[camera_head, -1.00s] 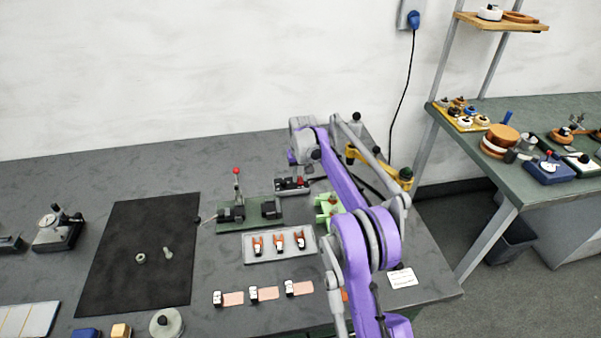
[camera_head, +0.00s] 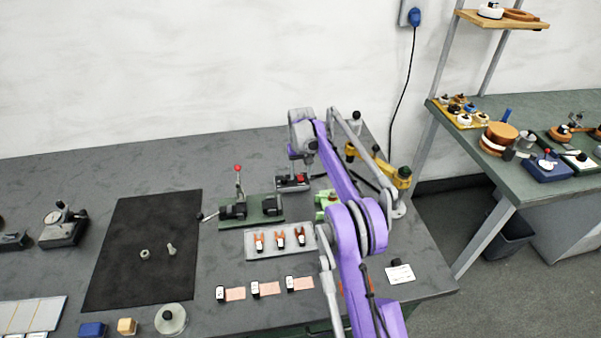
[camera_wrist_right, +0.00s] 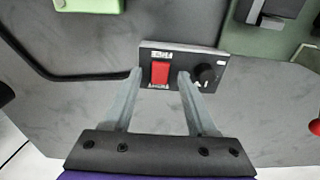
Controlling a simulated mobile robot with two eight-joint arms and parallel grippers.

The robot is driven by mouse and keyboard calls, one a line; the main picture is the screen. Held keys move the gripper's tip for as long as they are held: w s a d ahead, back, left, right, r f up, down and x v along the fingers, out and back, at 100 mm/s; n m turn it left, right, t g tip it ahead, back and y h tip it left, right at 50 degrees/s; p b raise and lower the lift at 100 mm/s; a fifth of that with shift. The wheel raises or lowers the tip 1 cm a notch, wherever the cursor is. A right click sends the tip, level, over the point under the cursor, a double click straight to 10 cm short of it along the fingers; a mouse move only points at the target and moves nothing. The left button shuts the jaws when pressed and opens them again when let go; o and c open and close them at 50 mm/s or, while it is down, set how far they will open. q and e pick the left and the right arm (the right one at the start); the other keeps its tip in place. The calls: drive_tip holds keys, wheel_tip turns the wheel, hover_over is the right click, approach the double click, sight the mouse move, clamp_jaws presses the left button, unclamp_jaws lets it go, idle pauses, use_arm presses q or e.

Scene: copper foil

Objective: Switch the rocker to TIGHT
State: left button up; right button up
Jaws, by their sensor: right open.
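The red rocker (camera_wrist_right: 160,73) sits on a small dark control box (camera_wrist_right: 186,60), with a black knob (camera_wrist_right: 204,73) beside it. Small white labels above and below the rocker are too small to read. In the head view the box (camera_head: 286,183) with its red rocker (camera_head: 301,178) stands at the back of the bench. My right gripper (camera_wrist_right: 159,76) is open and empty, its fingertips on either side of the rocker in the wrist view. In the head view my right gripper (camera_head: 307,163) is over the box; contact cannot be told. My left gripper is not in view.
A green fixture with a red-tipped lever (camera_head: 238,180) stands left of the box. A tray with orange-and-white clips (camera_head: 262,252) lies in front. A yellow-armed device (camera_head: 392,172) stands right. A black cable runs from the box.

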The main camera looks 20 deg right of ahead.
sight(301, 179)
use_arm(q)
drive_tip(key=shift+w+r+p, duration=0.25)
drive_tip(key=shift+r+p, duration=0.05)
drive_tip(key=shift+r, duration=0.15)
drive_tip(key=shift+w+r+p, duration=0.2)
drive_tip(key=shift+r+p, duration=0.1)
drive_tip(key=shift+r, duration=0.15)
use_arm(e)
wheel_tip(301, 179, up, 11)
drive_tip(key=shift+s, duration=0.35)
drive_tip(key=shift+a+f, duration=0.1)
